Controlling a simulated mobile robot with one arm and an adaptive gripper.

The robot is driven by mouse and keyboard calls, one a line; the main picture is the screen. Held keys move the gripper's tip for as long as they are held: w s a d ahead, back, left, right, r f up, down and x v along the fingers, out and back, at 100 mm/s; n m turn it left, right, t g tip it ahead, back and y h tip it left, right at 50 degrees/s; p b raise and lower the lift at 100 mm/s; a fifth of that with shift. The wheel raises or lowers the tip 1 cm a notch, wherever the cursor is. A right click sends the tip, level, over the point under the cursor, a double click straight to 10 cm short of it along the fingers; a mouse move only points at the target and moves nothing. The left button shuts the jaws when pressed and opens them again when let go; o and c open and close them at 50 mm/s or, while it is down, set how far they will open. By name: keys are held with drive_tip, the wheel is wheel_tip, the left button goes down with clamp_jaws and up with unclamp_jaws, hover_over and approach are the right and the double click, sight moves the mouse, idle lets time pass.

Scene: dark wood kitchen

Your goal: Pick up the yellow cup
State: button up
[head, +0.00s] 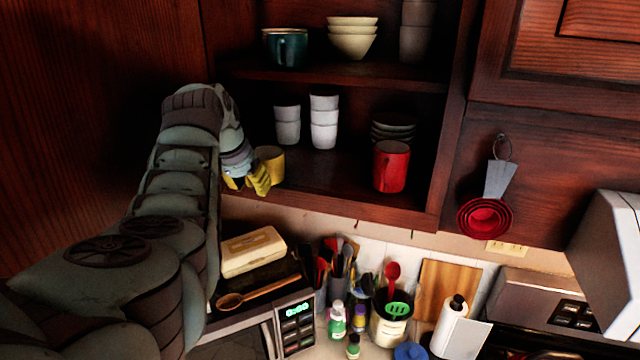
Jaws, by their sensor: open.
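The yellow cup (273,160) stands on the lower shelf of the open cabinet, near its left side. My gripper (247,180) has yellow fingers and is at the cup, in front of it and to its left in the picture. The fingers overlap the cup's lower left part and hide it. The gripper is open. I cannot tell whether a finger touches the cup or whether the cup is between the fingers.
White cups (323,122) stand stacked behind, and a red mug (391,166) stands to the right on the same shelf (330,185). A teal mug (285,48) and bowls (352,40) are on the shelf above. Below, the counter holds utensils, bottles and a paper roll (453,325).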

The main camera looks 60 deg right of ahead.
drive_tip(key=v, duration=0.7)
drive_tip(key=shift+r, duration=0.2)
drive_tip(key=shift+s, duration=0.1)
